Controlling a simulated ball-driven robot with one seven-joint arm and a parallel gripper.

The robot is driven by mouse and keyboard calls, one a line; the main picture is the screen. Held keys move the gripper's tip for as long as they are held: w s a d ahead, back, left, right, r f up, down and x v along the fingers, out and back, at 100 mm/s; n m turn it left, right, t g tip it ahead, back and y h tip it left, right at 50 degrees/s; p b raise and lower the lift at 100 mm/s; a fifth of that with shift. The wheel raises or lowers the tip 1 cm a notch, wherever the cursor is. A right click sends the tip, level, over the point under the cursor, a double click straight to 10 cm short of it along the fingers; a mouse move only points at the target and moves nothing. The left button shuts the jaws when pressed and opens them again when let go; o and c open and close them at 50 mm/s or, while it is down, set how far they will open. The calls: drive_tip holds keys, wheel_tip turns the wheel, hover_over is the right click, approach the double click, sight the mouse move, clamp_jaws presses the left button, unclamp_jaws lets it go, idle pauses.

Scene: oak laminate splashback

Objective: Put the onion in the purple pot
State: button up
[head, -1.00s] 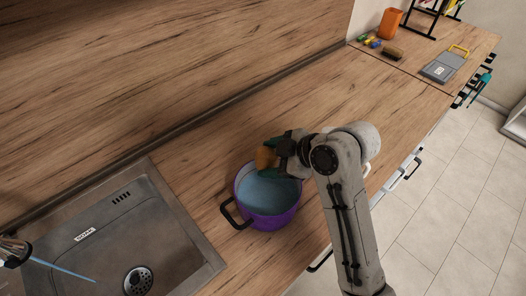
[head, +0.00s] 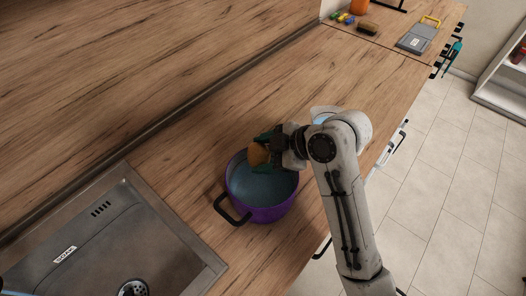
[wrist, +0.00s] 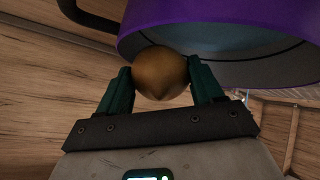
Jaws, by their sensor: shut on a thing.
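The onion (head: 258,154) is brown and round. My gripper (head: 268,150) is shut on it, and the wrist view shows the onion (wrist: 160,74) between the two green fingers (wrist: 160,88). The purple pot (head: 262,213) stands on the wooden counter, with a blue-grey inside and a black handle at its left. In the head view the onion is over the pot's far rim area. In the wrist view the pot (wrist: 190,16) is just beyond the onion; I cannot tell the exact height between them.
A metal sink (head: 100,235) lies to the left of the pot. A pale object (head: 322,113) is partly hidden behind my arm. A grey case with a yellow handle (head: 417,38), a brown brush-like thing (head: 368,28) and an orange container (head: 359,6) are at the far end. The counter between is clear.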

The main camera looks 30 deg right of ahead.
drive_tip(key=shift+f, duration=0.3)
drive_tip(key=shift+s+f, duration=0.1)
drive_tip(key=shift+f, duration=0.05)
drive_tip(key=o, duration=1.1)
drive_tip(key=shift+f, duration=0.2)
drive_tip(key=shift+r, duration=0.15)
drive_tip(key=shift+r, duration=0.4)
drive_tip(key=shift+s+d+r, duration=0.1)
drive_tip(key=shift+d+r, duration=0.1)
drive_tip(key=shift+r, duration=0.15)
drive_tip(key=v, duration=1.1)
drive_tip(key=shift+s+r, duration=0.15)
drive_tip(key=shift+r, duration=0.2)
